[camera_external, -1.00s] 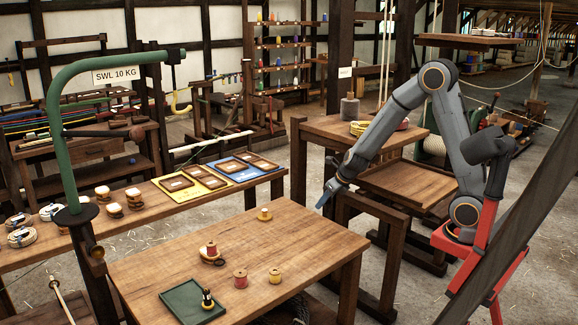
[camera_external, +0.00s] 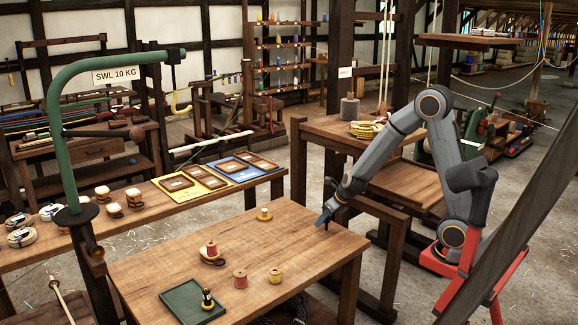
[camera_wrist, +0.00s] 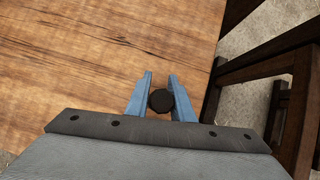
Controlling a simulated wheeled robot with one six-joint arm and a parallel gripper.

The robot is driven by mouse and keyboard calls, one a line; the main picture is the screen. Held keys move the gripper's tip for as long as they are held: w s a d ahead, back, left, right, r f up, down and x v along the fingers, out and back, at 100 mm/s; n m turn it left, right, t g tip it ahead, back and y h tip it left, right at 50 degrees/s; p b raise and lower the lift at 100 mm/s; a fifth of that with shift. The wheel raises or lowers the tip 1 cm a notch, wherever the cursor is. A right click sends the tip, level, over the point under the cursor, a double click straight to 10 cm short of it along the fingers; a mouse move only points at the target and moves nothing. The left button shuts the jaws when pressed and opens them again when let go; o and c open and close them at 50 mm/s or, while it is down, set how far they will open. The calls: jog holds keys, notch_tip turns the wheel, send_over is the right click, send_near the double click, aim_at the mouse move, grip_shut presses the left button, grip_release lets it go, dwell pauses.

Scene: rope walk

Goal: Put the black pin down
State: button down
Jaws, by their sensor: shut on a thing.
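The black pin (camera_wrist: 161,101) shows in the wrist view as a dark round end between the two blue fingers of my gripper (camera_wrist: 159,90). My gripper is shut on it. In the external view my gripper (camera_external: 322,221) is low over the right back part of the wooden table (camera_external: 225,262), near its right edge. The pin is too small to make out clearly there. I cannot tell whether its lower end touches the tabletop.
On the table are a tan spool (camera_external: 264,215), several reels including a red one (camera_external: 240,279), and a green tray (camera_external: 182,303) with a black and brass item. A wooden bench (camera_external: 370,215) stands right of the table. The tabletop around my gripper is clear.

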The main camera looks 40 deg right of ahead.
jog(key=shift+f, duration=0.3)
jog(key=c, duration=2)
grip_release()
jog(key=shift+f, duration=0.1)
jog(key=o, duration=0.5)
jog(key=shift+c, duration=0.2)
